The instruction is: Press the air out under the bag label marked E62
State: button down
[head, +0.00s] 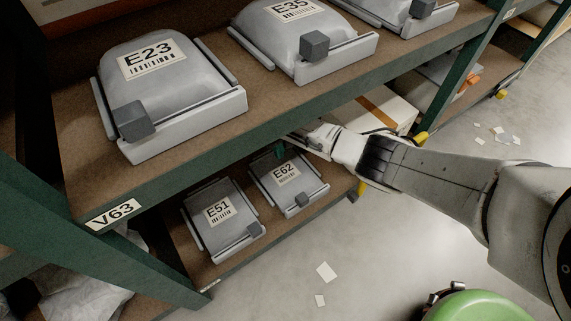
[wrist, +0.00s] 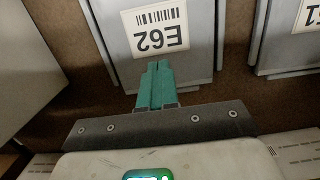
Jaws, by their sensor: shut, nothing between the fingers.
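The bag marked E62 (head: 287,183) lies grey in a shallow tray on the lower shelf in the head view, with a dark block (head: 302,198) at its front edge. Its white label (wrist: 156,30) shows upside down in the wrist view. My gripper (head: 281,152) is at the back of that bag, under the upper shelf. In the wrist view my green fingers (wrist: 154,70) are shut together and empty, their tips just below the label's edge in the picture. I cannot tell whether they touch the bag.
The E51 bag (head: 219,212) lies in a tray left of E62. The upper shelf edge (head: 200,150) runs above the lower shelf, with E23 (head: 155,62) and E35 (head: 291,22) on top. A pale box (head: 375,108) stands beyond my gripper. The floor at right is mostly clear, with paper scraps.

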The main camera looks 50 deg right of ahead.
notch_tip(320, 180, up, 6)
jog(key=p, duration=0.2)
jog(key=shift+w+p, duration=0.3)
jog(key=shift+d+r, duration=0.1)
